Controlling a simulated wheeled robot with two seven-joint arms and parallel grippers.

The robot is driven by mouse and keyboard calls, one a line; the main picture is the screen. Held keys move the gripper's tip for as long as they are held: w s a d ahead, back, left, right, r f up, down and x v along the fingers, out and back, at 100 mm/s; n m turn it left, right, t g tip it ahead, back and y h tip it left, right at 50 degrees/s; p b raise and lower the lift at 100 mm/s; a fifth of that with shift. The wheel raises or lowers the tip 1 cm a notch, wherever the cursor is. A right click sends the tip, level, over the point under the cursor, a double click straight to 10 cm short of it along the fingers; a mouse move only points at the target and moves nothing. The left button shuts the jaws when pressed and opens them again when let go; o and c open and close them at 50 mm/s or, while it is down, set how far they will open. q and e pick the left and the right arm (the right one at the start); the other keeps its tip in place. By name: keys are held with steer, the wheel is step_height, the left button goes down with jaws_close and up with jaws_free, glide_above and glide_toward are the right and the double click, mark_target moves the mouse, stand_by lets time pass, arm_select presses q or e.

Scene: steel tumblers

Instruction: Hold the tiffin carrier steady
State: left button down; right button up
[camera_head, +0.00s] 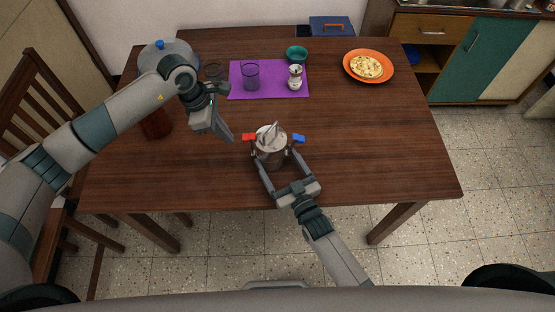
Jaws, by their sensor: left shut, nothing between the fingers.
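The steel tiffin carrier (271,151) stands upright near the table's front edge, with a raised handle or clip on top. A red tab (249,137) shows at its left and a blue tab (298,138) at its right. My right gripper (278,163) comes from the front with its fingers spread, one on either side of the carrier's lower body. Whether both fingers press on it cannot be made out.
A purple mat (240,92) holds a glass (251,75) and a small shaker (295,78). A teal bowl (297,54) stands behind. An orange plate (350,72) with food is at the back right. The table's right side is clear. A chair (28,105) stands left.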

arm_select(q)
steer(key=shift+a+v, duration=0.25)
steer(key=shift+v, duration=1.65)
arm_select(e)
steer(key=o, duration=1.4)
steer(key=shift+r, duration=0.1)
steer(key=shift+s+d, duration=0.25)
steer(key=shift+s, duration=0.2)
steer(key=v, duration=1.1)
arm_select(q)
steer(key=shift+f, duration=0.1)
